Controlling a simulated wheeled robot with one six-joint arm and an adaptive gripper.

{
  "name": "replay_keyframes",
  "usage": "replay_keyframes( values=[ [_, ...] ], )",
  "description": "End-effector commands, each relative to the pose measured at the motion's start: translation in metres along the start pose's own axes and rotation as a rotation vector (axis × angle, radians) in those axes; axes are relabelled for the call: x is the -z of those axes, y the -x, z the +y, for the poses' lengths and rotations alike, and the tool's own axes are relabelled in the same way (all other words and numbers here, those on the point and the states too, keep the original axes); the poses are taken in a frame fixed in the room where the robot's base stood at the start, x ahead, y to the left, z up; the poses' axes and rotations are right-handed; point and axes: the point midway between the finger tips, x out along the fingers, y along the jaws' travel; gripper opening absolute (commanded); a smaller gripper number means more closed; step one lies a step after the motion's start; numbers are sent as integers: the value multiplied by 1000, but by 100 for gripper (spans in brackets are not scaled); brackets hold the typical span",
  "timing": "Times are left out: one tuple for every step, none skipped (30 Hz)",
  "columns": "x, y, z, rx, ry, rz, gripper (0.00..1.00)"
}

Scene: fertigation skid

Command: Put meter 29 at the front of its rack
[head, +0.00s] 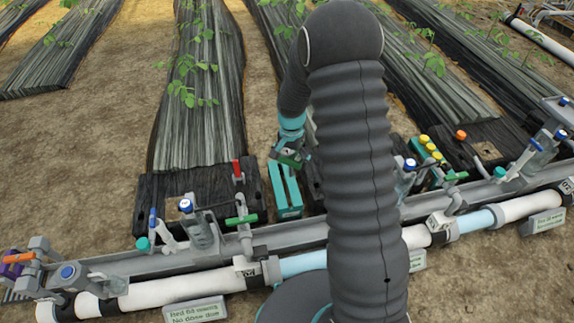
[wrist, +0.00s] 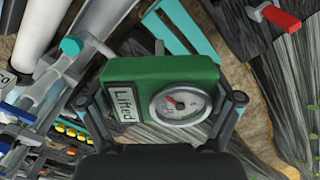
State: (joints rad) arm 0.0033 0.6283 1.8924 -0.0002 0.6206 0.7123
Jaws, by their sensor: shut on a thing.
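My gripper (wrist: 165,105) is shut on a green box-shaped meter (wrist: 150,70) with a round white dial and a label reading "Lifted". No number 29 is readable on it. In the head view my gripper (head: 297,150) holds the meter (head: 289,158) above the far end of a teal slatted rack (head: 291,212). The teal rack also shows in the wrist view (wrist: 192,22), beyond the meter and apart from it. My arm hides what lies to the right of the rack in the head view.
A grey rail with white pipe (head: 215,282) runs across the front. A red-handled valve (head: 237,172) and a green-handled valve (head: 241,219) stand left of the rack. Several yellow-capped bottles (head: 430,148) stand to the right. Planted dark beds (head: 200,90) lie behind.

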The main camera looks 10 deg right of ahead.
Motion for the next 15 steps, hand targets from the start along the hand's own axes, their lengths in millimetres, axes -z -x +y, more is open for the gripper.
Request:
replay_keyframes(
  values=[
    [4, -9, -4, -1, -71, -1, 52],
    [6, -14, -5, -1, -116, -1, 52],
    [8, -19, -8, -1, -177, -1, 52],
    [10, -23, -10, -1, -223, -1, 52],
    [12, -28, -12, -2, -269, -2, 52],
    [15, -33, -14, -1, -330, -1, 52],
    [16, -37, -16, -1, -375, -1, 52],
    [18, -42, -18, -2, -420, -2, 52],
    [20, -47, -20, -1, -479, -1, 52],
    [22, -51, -22, -1, -521, -1, 52],
    [24, -55, -23, -2, -562, -1, 52],
    [26, -60, -25, -1, -613, -1, 52],
    [27, -63, -26, -1, -648, 0, 52],
    [28, -66, -27, -1, -681, 0, 52],
    [30, -70, -28, -1, -721, 0, 52]
  ],
)
